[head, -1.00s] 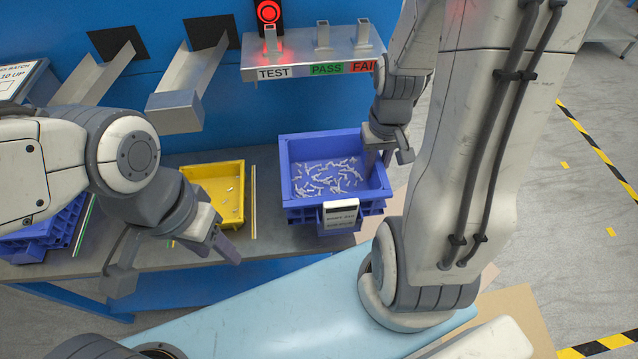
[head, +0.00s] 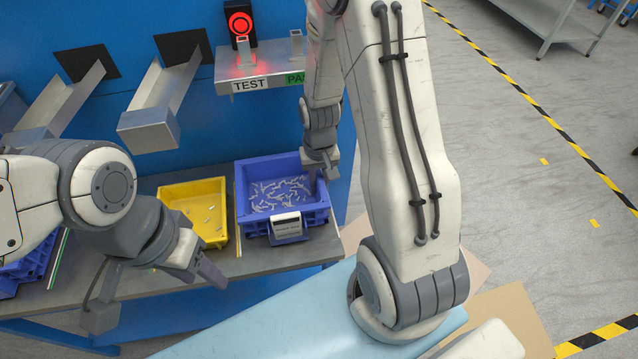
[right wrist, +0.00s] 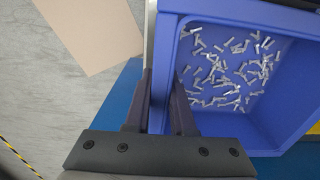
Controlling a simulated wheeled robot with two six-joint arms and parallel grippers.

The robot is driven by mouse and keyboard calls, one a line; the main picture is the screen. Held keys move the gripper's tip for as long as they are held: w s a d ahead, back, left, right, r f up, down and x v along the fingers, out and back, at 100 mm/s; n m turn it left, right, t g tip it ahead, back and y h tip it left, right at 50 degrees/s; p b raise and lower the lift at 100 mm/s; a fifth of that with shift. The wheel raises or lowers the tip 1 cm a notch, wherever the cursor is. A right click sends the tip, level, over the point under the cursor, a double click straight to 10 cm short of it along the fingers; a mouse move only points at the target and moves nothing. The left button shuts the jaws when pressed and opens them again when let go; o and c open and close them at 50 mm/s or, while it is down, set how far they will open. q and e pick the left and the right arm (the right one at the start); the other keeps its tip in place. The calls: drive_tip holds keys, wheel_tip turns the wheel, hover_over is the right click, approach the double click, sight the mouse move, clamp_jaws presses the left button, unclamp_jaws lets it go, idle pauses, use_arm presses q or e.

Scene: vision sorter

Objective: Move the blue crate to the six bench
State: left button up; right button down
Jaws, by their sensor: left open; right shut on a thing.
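The blue crate (head: 243,206) stands on the grey bench (head: 270,262) below the TEST shelf, upright, with small pale metal parts inside and a label on its front. My right gripper (head: 322,170) is shut on the crate's right wall. In the right wrist view the fingers (right wrist: 162,105) straddle the crate's wall (right wrist: 158,70), one inside and one outside. My left gripper (head: 196,275) is open and empty in front of the yellow tray, above the bench's front edge. No bench marked six can be made out.
A yellow tray (head: 222,238) with a few parts stands left of the crate. Other blue crates (head: 30,268) are stacked at the far left, partly behind my left arm. Open floor with striped tape (head: 540,110) lies right, with a grey table (head: 540,22) at the back.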

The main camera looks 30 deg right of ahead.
drive_tip(key=shift+f, duration=0.2)
drive_tip(key=c, duration=0.8)
unclamp_jaws()
drive_tip(key=shift+o, duration=0.2)
drive_tip(key=shift+r, duration=0.2)
